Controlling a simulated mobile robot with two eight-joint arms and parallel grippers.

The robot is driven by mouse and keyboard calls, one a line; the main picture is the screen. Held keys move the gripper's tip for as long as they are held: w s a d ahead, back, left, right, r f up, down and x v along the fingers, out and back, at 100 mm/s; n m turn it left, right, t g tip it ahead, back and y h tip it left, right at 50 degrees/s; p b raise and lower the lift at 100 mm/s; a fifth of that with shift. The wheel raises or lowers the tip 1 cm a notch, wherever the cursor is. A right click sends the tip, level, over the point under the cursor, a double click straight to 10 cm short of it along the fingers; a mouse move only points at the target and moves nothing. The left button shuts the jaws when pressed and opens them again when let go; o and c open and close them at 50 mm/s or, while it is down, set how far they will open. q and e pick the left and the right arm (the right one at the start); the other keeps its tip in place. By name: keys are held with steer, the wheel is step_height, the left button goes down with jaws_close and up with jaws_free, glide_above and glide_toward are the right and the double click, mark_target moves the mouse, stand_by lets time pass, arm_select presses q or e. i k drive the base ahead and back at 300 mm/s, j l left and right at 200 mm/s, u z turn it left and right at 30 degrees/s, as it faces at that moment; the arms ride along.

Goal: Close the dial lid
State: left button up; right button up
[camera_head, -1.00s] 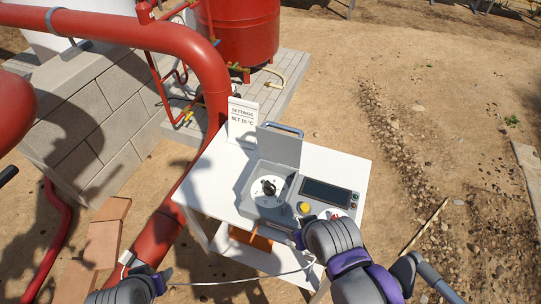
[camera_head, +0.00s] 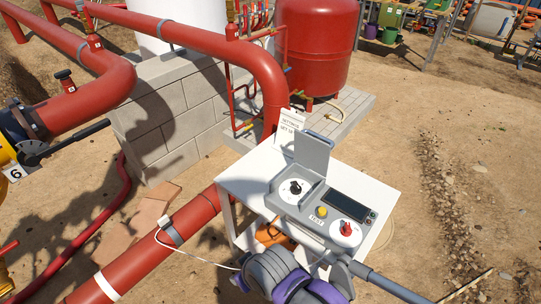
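A grey control box (camera_head: 318,222) sits on a white table. My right arm and gripper (camera_head: 290,277), dark grey and purple, are at the bottom centre, in front of the box and apart from the lid. Its fingers cannot be made out clearly. My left gripper is out of view.
The box also has a dark screen (camera_head: 344,205), a yellow button (camera_head: 321,212) and a red knob (camera_head: 346,229). A settings sign (camera_head: 288,127) stands behind the lid. A thick red pipe (camera_head: 190,222) runs along the table's left. Open ground lies to the right.

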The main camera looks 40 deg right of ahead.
mark_target(313, 154)
steer(key=k+l+u, duration=0.15)
steer(key=u, duration=0.35)
steer(key=k+u, duration=0.25)
steer(key=u, duration=0.25)
steer(key=k+u, duration=0.2)
steer(key=u, duration=0.3)
steer(key=k+l+u, duration=0.3)
steer(key=k, duration=0.15)
steer(key=k+u, duration=0.25)
steer(key=k, duration=0.2)
steer(key=k+l+z, duration=0.6)
steer(key=l, duration=0.25)
steer(key=k+l+z, duration=0.1)
steer(key=l+z, duration=0.2)
steer(key=l, duration=0.2)
steer(key=k+l+z, duration=0.1)
steer(key=l+z, duration=0.2)
steer(key=l, duration=0.2)
steer(key=i+j+u, duration=0.3)
steer(key=k+l, duration=0.05)
steer(key=k, duration=0.05)
